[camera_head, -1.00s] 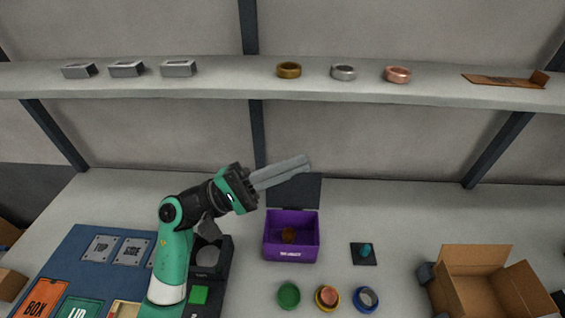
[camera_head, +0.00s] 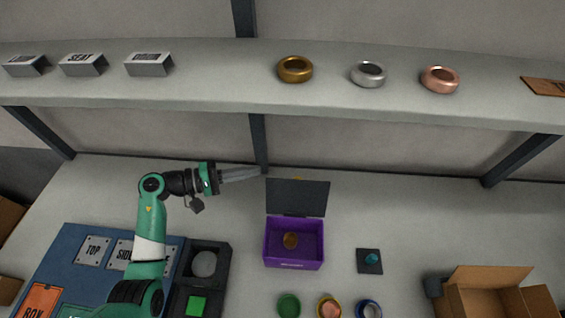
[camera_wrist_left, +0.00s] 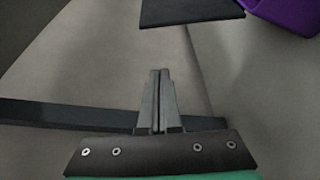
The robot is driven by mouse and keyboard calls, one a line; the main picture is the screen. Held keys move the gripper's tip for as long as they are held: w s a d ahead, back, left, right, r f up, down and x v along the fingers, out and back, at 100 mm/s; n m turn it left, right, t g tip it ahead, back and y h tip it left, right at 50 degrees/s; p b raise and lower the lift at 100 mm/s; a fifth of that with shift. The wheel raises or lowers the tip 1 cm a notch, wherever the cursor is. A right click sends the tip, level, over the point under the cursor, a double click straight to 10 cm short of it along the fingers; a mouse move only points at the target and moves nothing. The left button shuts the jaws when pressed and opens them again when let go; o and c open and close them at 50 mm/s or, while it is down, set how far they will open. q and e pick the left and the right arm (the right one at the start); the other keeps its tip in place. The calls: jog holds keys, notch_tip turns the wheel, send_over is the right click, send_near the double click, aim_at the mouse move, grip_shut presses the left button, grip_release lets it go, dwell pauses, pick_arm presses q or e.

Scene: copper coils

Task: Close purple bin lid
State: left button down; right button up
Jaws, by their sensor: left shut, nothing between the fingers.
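The purple bin (camera_head: 294,264) stands on the table in the head view, with a brown round piece (camera_head: 290,240) inside. Its dark lid (camera_head: 298,197) is open and stands up at the bin's back edge. My left gripper (camera_head: 256,172) is shut and empty, up and to the left of the lid, apart from it in the picture. In the left wrist view the shut fingers (camera_wrist_left: 160,76) point toward the dark lid (camera_wrist_left: 190,10), and a corner of the purple bin (camera_wrist_left: 285,12) shows at the top right. My right gripper is not in view.
A shelf (camera_head: 220,95) with rings and labelled blocks runs across the back. A dark pad (camera_head: 369,262) with a teal piece lies right of the bin. A cardboard box (camera_head: 490,300) stands at the lower right. A black tray (camera_head: 222,262) is left of the bin.

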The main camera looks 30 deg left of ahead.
aim_at(297, 195)
pick_arm(q)
jog(key=b+x, duration=0.1)
jog(key=x, duration=0.9)
jog(key=s+d+p, duration=0.1)
jog(key=s+d+r+p, duration=0.1)
jog(key=s, duration=0.1)
jog(key=shift+s+d+r, duration=0.1)
jog(key=shift+s+r, duration=0.05)
jog(key=shift+s, duration=0.2)
